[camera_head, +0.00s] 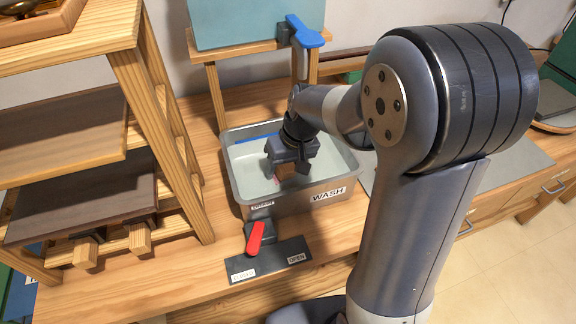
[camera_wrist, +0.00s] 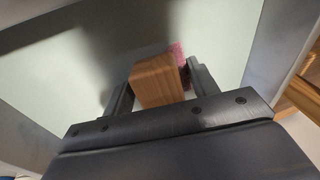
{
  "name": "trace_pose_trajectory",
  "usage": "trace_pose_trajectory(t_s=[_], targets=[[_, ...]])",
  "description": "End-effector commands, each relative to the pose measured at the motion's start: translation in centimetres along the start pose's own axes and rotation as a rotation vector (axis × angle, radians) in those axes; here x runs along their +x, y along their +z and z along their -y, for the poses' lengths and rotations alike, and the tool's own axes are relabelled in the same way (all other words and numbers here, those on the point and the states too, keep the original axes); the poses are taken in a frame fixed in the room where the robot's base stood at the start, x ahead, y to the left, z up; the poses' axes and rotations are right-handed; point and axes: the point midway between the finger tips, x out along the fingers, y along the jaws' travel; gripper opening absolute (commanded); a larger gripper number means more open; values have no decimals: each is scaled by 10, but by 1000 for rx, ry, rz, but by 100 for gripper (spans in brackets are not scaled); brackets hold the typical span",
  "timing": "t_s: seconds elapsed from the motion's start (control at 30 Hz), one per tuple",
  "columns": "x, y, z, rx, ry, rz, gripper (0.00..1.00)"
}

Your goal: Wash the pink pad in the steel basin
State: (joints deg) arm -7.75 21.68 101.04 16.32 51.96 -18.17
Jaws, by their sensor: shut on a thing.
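The steel basin (camera_head: 246,192) stands on the wooden bench, with a WASH label on its front wall and pale liquid inside. My gripper (camera_head: 288,168) reaches down into the basin. In the wrist view my gripper (camera_wrist: 158,85) is shut on a brown wooden block (camera_wrist: 156,80). The pink pad (camera_wrist: 178,52) shows behind and beside the block, against the pale basin inside; it looks joined to the block, but the contact is mostly hidden. In the head view only a sliver of pink shows beside the block.
A wooden rack (camera_head: 160,130) stands close on the left. A blue-handled tap-like part (camera_head: 305,32) rises behind the basin.

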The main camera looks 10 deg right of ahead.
Motion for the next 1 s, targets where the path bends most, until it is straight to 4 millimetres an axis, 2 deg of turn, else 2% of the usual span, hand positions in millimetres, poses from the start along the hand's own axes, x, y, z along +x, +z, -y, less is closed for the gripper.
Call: trace_pose_trajectory(t_s=[0.33, 0.53, 0.67, 1.0], targets=[[-6, 2, -30, 4, 0, -1, 37], [-8, 3, -38, 1, 0, 0, 37], [-8, 2, -33, -1, -1, 0, 37], [-1, 0, -4, -2, 0, 0, 37]])
